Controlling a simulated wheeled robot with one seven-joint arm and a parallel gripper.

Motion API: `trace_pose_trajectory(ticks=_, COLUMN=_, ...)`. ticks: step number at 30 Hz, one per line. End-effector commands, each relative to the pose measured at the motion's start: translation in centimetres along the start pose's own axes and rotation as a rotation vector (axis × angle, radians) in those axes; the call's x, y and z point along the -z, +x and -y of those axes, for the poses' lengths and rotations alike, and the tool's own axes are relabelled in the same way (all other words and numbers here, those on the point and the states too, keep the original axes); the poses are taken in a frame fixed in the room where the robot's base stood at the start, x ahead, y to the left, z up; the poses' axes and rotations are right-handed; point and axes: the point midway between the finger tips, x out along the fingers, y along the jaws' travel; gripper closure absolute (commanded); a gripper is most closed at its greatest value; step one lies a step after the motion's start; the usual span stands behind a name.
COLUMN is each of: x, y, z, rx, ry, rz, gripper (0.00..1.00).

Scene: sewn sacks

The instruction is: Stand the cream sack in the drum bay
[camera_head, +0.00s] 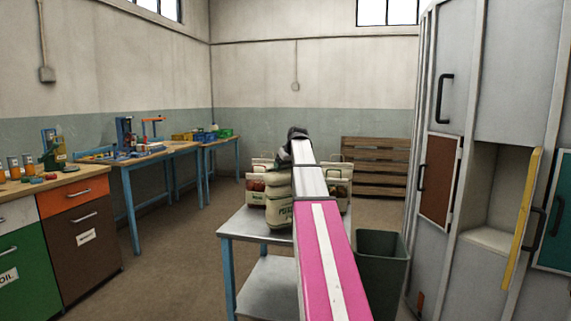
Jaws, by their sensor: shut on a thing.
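The cream sack (279,212) is upright over the grey metal table (243,226), with dark lettering low on its front. My pink and white arm hides its right side. My gripper (284,158) is at the top of the sack and shut on it; the fingertips are mostly hidden. I cannot tell whether the sack's base touches the table. A tall curved grey cabinet at right has an open bay (496,190) with a pale floor, which looks like the drum bay. It appears empty.
Two bags with handles, one left (256,190) and one right (339,187), stand behind the sack. A dark bin (383,262) stands between table and cabinet. A yellow-edged panel (522,219) sticks out at the bay's right side. Workbenches (128,163) line the left wall.

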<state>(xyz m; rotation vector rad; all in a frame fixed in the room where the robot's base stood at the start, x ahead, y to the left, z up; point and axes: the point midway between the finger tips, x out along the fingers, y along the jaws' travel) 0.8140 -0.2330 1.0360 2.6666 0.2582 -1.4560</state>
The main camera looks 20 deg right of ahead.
Motion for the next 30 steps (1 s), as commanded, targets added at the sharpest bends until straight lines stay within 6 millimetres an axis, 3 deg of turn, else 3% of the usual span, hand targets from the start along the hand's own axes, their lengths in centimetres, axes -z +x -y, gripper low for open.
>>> trace_pose_trajectory(ticks=5, x=-0.8, y=1.3, z=0.0, rx=0.0, ry=0.0, rz=-0.004, gripper=0.89)
trace_pose_trajectory(ticks=17, x=-0.9, y=1.5, z=0.0, rx=0.0, ry=0.0, rz=-0.005, gripper=0.89)
trace_pose_trajectory(ticks=18, x=-1.1, y=1.6, z=0.0, rx=0.0, ry=0.0, rz=0.0, gripper=0.09)
trace_pose_trajectory(ticks=19, x=-1.1, y=1.6, z=0.0, rx=0.0, ry=0.0, rz=0.0, gripper=0.0)
trace_pose_trajectory(ticks=30, x=-0.9, y=0.8, z=0.0, rx=0.0, ry=0.0, rz=0.0, gripper=0.0)
